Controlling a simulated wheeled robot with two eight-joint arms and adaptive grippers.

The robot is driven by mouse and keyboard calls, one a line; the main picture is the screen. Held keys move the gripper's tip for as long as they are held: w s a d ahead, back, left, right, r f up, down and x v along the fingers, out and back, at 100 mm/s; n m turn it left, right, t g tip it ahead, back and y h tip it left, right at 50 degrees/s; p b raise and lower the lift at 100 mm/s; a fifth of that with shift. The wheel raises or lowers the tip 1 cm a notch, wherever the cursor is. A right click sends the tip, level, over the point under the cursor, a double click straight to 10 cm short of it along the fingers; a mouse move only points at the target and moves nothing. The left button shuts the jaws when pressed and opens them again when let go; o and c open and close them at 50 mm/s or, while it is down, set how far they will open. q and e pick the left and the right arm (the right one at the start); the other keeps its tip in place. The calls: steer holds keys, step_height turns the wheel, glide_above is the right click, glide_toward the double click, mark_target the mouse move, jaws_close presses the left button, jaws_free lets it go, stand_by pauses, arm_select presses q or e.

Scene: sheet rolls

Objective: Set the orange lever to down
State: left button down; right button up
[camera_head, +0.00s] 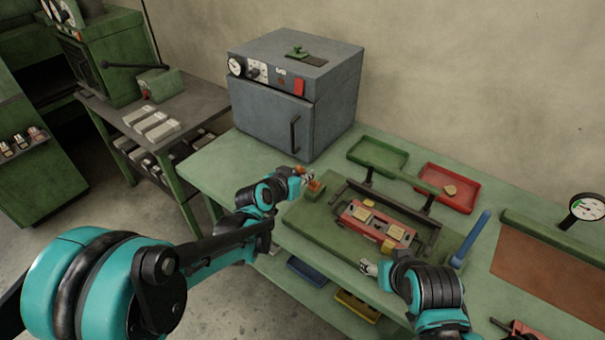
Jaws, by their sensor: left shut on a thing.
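The orange lever (316,186) sits at the left end of a green fixture (300,218) on the bench, small and partly covered by my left gripper. My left gripper (307,176) is at the lever and shut on it. The lever's exact tilt is too small to make out. My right gripper (369,268) is at the front edge of the fixture, away from the lever. Its fingers are too small to tell open from shut. A red block with tan pieces (365,222) lies in the middle of the fixture under a dark frame with a green bar (402,180).
A grey oven (275,115) stands behind my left gripper. A green tray (378,153) and a red tray (462,205) lie behind the fixture. A blue upright handle (475,235) stands at its right. A dial gauge (587,207) is at far right.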

arm_select(q)
steer(key=w+d+g+y+p, duration=0.1)
steer(key=p, duration=0.1)
steer(key=w+d+r+g+y+p, duration=0.1)
steer(key=p, duration=0.1)
steer(key=w+d+r+g+p, duration=0.1)
steer(key=w+g+p, duration=0.1)
steer(key=shift+w+y, duration=0.1)
steer(key=shift+y, duration=0.3)
steer(key=shift+w+d+f+m+g+y+p, duration=0.2)
steer(key=shift+w+d+g+y+p, duration=0.45)
steer(key=shift+w+g+p, duration=0.25)
steer(key=shift+w+d+f+m+g+y+p, duration=0.1)
steer(key=shift+w+d+f+g+y+p, duration=0.1)
steer(key=shift+w+d+g+y+p, duration=0.55)
steer(key=shift+a, duration=0.15)
steer(key=c, duration=1.5)
jaws_free()
steer(key=shift+o, duration=0.3)
